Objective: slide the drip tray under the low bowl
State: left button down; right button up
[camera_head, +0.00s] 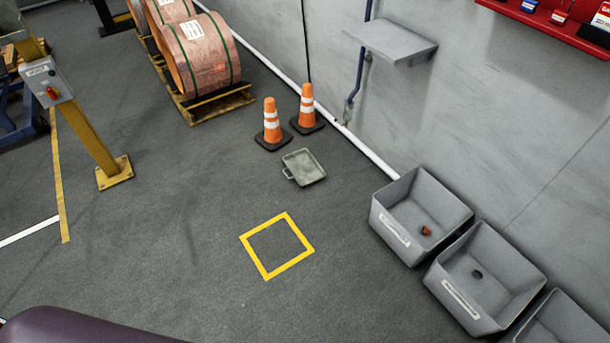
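The drip tray (304,167) looks like a shallow grey-green square tray with a small handle on its left side. It lies flat on the floor in front of two traffic cones, apart from them. A grey wall-mounted unit (391,43) with a blue pipe juts from the wall at the upper middle; I cannot tell whether it is the low bowl. No other bowl shows clearly. Neither of my grippers is in view.
Orange cones (271,125) (307,110) stand behind the tray. Grey bins (386,221) (446,288) line the wall at right. A yellow floor square (248,251) is empty. Copper coils (204,64) sit on pallets. A yellow post (90,140) stands left. The middle floor is clear.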

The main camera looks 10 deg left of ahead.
aim_at(302, 165)
jog(key=i+j+z, duration=0.55)
jog(key=j, duration=0.25)
jog(key=i+j+z, duration=0.25)
jog(key=j, duration=0.2)
